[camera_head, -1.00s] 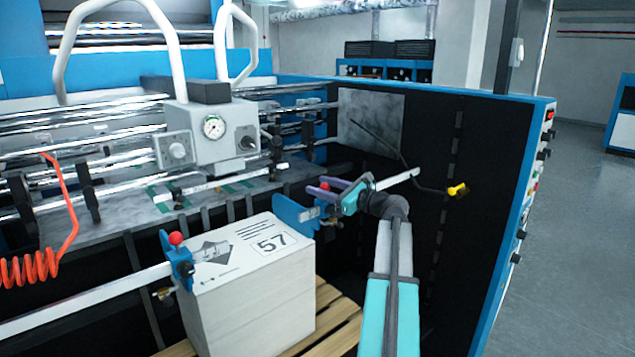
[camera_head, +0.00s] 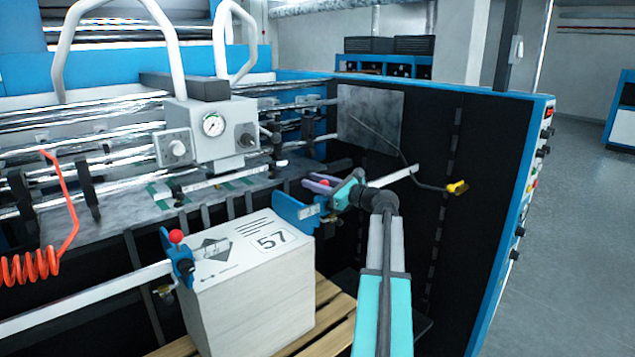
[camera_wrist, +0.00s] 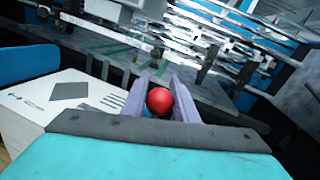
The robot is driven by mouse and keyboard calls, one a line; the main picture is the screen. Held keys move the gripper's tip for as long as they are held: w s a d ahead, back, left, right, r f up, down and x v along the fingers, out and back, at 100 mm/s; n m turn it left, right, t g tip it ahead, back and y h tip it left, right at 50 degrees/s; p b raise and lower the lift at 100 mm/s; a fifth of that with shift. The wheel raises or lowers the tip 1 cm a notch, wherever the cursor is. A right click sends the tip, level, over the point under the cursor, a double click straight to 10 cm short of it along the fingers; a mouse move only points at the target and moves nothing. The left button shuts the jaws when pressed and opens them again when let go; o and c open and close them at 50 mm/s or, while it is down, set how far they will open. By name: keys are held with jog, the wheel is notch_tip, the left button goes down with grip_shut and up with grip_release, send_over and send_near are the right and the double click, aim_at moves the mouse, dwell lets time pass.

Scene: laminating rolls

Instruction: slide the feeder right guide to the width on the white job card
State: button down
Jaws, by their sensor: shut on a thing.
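The feeder right guide (camera_head: 293,212) is a blue plate on a pale bar, at the back right of the paper stack. My gripper (camera_head: 320,185) is shut on the guide's red knob. In the wrist view the red knob (camera_wrist: 159,101) sits between the two purple fingers of my gripper (camera_wrist: 160,92). The white job card (camera_head: 271,241) on top of the stack reads 57. The left guide (camera_head: 180,258), blue with a red knob, stands at the stack's left side. A gap shows between the right guide's plate and the stack's right edge, but its size is hard to tell.
The paper stack (camera_head: 250,310) stands on a wooden pallet (camera_head: 335,300). A grey gauge box (camera_head: 212,135) and rollers lie behind. A dark side wall (camera_head: 430,150) closes the right side. A coiled red hose (camera_head: 30,266) hangs at left.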

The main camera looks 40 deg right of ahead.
jog(key=shift+d, duration=1.05)
jog(key=c, duration=1.4)
grip_release()
jog(key=shift+c, duration=0.2)
jog(key=shift+s, duration=0.15)
jog(key=s+d+b, duration=0.1)
jog(key=s+b, duration=0.2)
jog(key=s, duration=1)
jog(key=shift+s+d, duration=0.3)
